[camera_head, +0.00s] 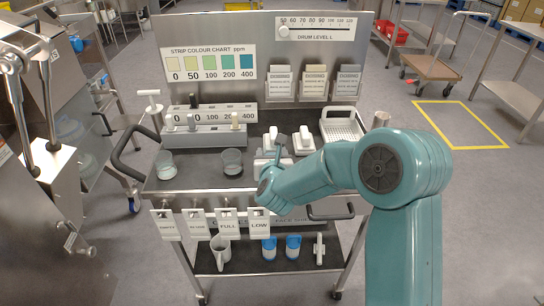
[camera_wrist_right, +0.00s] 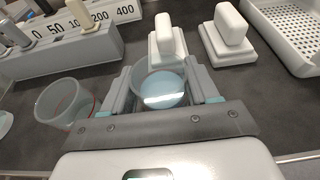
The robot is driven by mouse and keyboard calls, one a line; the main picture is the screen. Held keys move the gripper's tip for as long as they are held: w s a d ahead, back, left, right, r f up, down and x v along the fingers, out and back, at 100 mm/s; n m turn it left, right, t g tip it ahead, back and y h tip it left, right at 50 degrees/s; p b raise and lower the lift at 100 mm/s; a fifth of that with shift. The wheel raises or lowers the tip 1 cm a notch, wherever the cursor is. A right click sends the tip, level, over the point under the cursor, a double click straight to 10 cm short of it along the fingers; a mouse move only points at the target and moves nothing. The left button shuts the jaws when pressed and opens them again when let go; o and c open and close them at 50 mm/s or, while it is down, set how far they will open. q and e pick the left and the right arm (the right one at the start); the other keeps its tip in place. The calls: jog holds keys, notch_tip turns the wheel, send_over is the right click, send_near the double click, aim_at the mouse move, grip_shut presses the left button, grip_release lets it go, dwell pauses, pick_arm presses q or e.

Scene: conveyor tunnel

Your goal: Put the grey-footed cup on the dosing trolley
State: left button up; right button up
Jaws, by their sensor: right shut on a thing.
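The dosing trolley (camera_head: 205,184) stands in front of me with a dark top. My right gripper (camera_head: 268,165) is low over its front middle. In the right wrist view my right gripper (camera_wrist_right: 163,98) is shut on a clear cup (camera_wrist_right: 160,88) with pale blue contents. The cup's foot is hidden, so I cannot tell its colour or whether it touches the top. Two other clear cups, a left one (camera_head: 166,164) and a nearer one (camera_head: 232,161), stand left of the gripper. The nearer one shows a red line in the right wrist view (camera_wrist_right: 65,103). My left gripper is out of view.
A strip holder (camera_head: 205,138) and white handled blocks (camera_wrist_right: 228,40) stand behind the gripper. A perforated white tray (camera_head: 342,125) is at the right. Hanging tags (camera_head: 228,222) line the front edge. The lower shelf holds a jug (camera_head: 221,252) and blue-white containers (camera_head: 269,248).

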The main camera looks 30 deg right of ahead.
jog(key=shift+f, duration=0.2)
jog(key=shift+s+r, duration=0.15)
jog(key=shift+r, duration=0.05)
jog(key=shift+f, duration=0.25)
jog(key=o, duration=1.5)
jog(key=shift+r, duration=0.15)
